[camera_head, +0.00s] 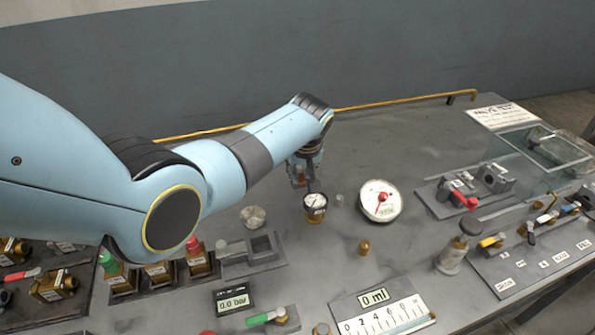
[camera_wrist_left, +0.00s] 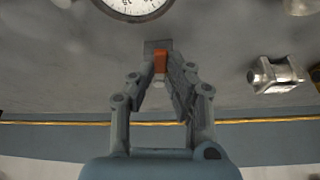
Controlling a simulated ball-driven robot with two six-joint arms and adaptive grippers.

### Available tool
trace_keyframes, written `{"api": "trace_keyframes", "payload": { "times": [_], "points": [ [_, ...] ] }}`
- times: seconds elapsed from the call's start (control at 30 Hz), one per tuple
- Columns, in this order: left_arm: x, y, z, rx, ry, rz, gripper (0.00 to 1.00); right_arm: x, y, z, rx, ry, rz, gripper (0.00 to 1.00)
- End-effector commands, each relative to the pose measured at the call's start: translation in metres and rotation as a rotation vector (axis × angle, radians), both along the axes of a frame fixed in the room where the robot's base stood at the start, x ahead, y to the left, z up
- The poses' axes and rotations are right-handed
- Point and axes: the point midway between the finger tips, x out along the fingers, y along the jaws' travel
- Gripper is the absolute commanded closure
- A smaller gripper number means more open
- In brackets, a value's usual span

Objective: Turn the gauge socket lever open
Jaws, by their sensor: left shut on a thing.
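My left gripper (camera_head: 303,180) reaches down behind a small round gauge with a brass body (camera_head: 315,204) in the head view. In the left wrist view, the fingers (camera_wrist_left: 161,78) are closed around a small orange lever piece (camera_wrist_left: 160,63), which sits by a grey block (camera_wrist_left: 157,46). The white face of a gauge (camera_wrist_left: 135,5) shows beyond it at the top edge. My arm and fingers hide most of the lever in the head view, so its angle cannot be told. My right gripper is not in view.
A larger white dial (camera_head: 380,201) lies right of the gauge, with a small brass fitting (camera_head: 364,247) in front. Valve blocks with coloured caps stand at front left. A glass tank (camera_head: 535,150) stands at right. A yellow pipe (camera_head: 390,102) runs along the back edge.

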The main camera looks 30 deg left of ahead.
Motion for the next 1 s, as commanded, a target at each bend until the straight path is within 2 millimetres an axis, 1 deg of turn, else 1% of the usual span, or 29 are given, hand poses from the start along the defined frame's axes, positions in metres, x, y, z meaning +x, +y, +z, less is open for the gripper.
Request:
{"api": "trace_keyframes", "payload": {
  "times": [0.2, 0.4, 0.9, 0.93, 1.0],
  "points": [
    [0.0046, -0.0027, 0.0004, 0.0, -0.004, 0.112, 1.0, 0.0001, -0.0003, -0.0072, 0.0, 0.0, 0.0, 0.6],
    [0.0062, -0.0041, 0.001, 0.0, -0.004, 0.167, 1.0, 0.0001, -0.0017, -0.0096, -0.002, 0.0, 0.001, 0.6],
    [0.0065, -0.0046, 0.0016, -0.002, -0.004, 0.185, 1.0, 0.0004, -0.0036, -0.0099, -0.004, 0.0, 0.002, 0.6],
    [0.0066, -0.0047, 0.0016, -0.002, -0.004, 0.185, 0.85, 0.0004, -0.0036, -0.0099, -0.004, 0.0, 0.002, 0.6],
    [0.0065, -0.0046, 0.0015, -0.002, -0.004, 0.185, 0.76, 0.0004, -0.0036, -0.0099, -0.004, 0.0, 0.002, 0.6]
  ]
}}
